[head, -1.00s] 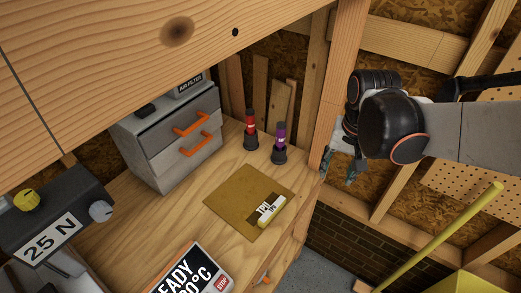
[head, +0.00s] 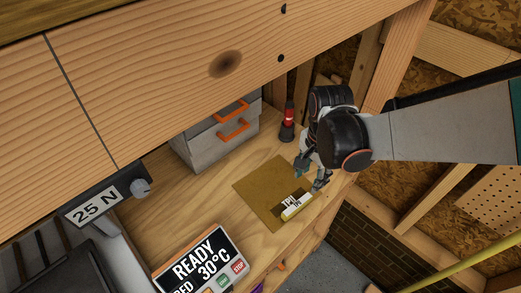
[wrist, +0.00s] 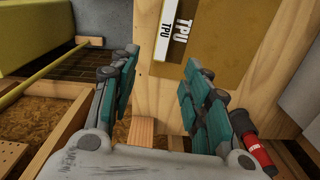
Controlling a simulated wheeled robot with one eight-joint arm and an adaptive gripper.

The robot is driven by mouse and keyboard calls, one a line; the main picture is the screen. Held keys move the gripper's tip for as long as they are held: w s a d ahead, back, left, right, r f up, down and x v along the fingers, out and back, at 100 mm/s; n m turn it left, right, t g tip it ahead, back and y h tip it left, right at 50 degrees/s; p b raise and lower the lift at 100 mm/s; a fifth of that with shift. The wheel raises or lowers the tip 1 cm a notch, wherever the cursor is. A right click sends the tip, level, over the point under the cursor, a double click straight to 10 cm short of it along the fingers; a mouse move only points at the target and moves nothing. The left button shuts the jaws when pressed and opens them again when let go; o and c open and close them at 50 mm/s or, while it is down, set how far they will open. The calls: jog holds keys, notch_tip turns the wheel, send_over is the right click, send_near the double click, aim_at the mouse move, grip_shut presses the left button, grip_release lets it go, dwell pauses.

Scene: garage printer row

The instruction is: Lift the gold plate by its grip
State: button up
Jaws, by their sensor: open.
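The gold plate (head: 258,187) lies flat on the wooden workbench. Its grip (head: 297,206), a pale yellow and white block marked TPU, is at the plate's near right side. In the wrist view the plate (wrist: 225,55) is at the top, and the grip (wrist: 172,35) shows beyond the fingers. My gripper (head: 313,176) is above the bench by the plate's right side, fingers pointing down, close to the grip but apart from it. In the wrist view the teal-padded fingers (wrist: 160,62) are spread with nothing between them.
A red-topped bottle (head: 288,118) stands behind the plate, left of my gripper. A grey drawer unit (head: 205,150) with orange handles is at the back left. A printer screen (head: 200,262) reading READY is at the front. A wooden overhang (head: 150,90) crosses above.

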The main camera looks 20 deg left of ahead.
jog(key=b, duration=0.6)
send_over(297, 207)
jog(key=f, duration=0.5)
jog(key=d+f, duration=0.1)
jog(key=f, duration=0.2)
jog(key=shift+w, duration=0.4)
jog(key=shift+a+f, duration=0.25)
jog(key=shift+f, duration=0.15)
jog(key=f+b, duration=0.1)
jog(key=f, duration=0.1)
jog(key=f+b, duration=0.2)
jog(key=shift+s+a, duration=0.15)
jog(key=shift+s, duration=0.05)
jog(key=shift+s+a, duration=0.25)
jog(key=shift+s, duration=0.15)
jog(key=shift+w+d+r, duration=0.1)
jog(key=shift+w+d, duration=0.1)
grip_shut()
